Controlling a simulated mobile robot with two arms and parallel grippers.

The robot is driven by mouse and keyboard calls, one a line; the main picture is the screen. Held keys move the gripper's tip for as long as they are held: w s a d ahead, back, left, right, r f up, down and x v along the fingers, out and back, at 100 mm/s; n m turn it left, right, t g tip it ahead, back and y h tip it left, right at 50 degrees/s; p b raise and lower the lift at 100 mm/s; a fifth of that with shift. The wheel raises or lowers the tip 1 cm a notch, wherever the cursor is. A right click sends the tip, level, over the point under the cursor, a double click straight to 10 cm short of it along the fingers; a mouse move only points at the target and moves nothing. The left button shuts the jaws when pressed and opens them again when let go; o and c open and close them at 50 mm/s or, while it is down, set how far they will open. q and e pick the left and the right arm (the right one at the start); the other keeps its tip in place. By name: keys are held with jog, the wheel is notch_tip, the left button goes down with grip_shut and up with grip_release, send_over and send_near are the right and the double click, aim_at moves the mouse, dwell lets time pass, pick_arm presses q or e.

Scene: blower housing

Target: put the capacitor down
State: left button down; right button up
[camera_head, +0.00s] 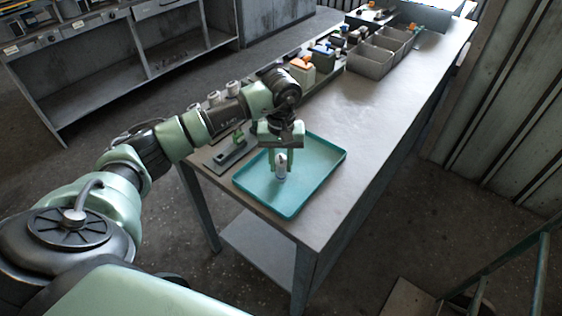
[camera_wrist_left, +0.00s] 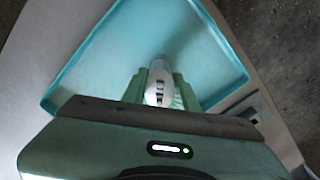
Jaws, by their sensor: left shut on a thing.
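The capacitor (camera_head: 281,167) is a small pale cylinder held between the fingers of my left gripper (camera_head: 281,160), over the teal tray (camera_head: 318,178). It stands roughly upright, and its lower end is at or just above the tray floor; I cannot tell if it touches. In the left wrist view the capacitor (camera_wrist_left: 158,82) sits between the two green fingers of my left gripper (camera_wrist_left: 160,90), with dark marks on its side. The tray (camera_wrist_left: 130,45) fills the area behind it and looks otherwise empty. My right gripper is not in view.
The tray lies at the near end of a long grey workbench (camera_head: 390,120). A dark fixture (camera_head: 235,155) lies left of the tray. Grey bins (camera_head: 370,62) and several small parts line the bench farther back. The bench right of the tray is bare.

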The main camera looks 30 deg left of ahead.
pick_arm(q)
jog(key=shift+f, duration=0.25)
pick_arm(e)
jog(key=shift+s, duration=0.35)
pick_arm(q)
jog(key=shift+f, duration=0.1)
jog(key=c, duration=1.5)
grip_release()
jog(key=shift+f, duration=0.1)
jog(key=o, duration=0.4)
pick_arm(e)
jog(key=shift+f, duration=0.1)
pick_arm(q)
jog(key=shift+r, duration=0.2)
